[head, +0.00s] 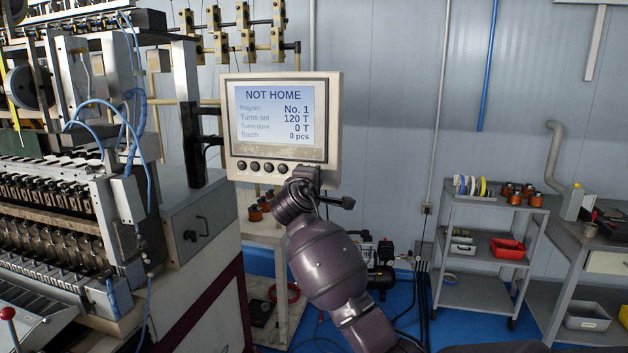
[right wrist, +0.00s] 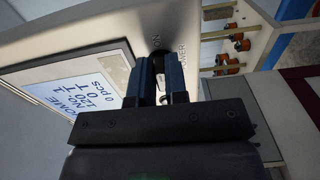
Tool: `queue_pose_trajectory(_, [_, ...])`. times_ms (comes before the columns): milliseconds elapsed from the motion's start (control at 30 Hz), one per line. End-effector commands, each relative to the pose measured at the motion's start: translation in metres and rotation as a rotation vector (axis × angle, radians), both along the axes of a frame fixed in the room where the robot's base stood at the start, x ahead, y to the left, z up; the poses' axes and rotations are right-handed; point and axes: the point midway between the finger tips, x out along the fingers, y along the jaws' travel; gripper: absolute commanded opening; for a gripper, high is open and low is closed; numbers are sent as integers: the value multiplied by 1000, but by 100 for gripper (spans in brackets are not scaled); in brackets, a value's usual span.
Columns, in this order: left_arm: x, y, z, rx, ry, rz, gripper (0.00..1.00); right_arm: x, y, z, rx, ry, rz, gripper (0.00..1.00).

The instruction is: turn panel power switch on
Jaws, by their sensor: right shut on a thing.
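The control panel (head: 333,120) is a beige box on an arm beside the winder. Its lit screen (head: 278,120) reads NOT HOME, Turns set 120 T, Turns done 0 T. A row of dark buttons (head: 268,167) runs below the screen. My right gripper (head: 306,178) is at the panel's lower right corner and covers the switch there in the head view. In the right wrist view its blue-faced fingers (right wrist: 160,64) are closed around the black power switch (right wrist: 156,53), mostly hidden between them. The markings ON and POWER show beside it. My left gripper is out of view.
The coil winding machine (head: 60,220) fills the left side. A grey cart (head: 478,245) with spools and a red bin (head: 508,248) stands at the right, beside a workbench (head: 590,235). Cables and a black machine (head: 382,275) are on the blue floor behind my right arm.

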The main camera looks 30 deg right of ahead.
Motion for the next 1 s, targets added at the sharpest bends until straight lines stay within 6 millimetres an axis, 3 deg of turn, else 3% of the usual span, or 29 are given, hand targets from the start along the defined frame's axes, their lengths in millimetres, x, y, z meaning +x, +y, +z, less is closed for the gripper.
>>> queue_pose_trajectory(167, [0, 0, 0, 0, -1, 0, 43, 0, 0, -2, 4, 2, 0, 0])
queue_pose_trajectory(200, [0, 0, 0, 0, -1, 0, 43, 0, 0, -2, 4, 2, 0, 15])
queue_pose_trajectory(367, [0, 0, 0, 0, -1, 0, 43, 0, 0, -2, 2, 2, 0, 39])
queue_pose_trajectory(733, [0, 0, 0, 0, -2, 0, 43, -3, 4, -1, 1, -1, 1, 39])
queue_pose_trajectory(1000, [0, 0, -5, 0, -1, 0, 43, -29, 36, -2, 3, -1, 3, 39])
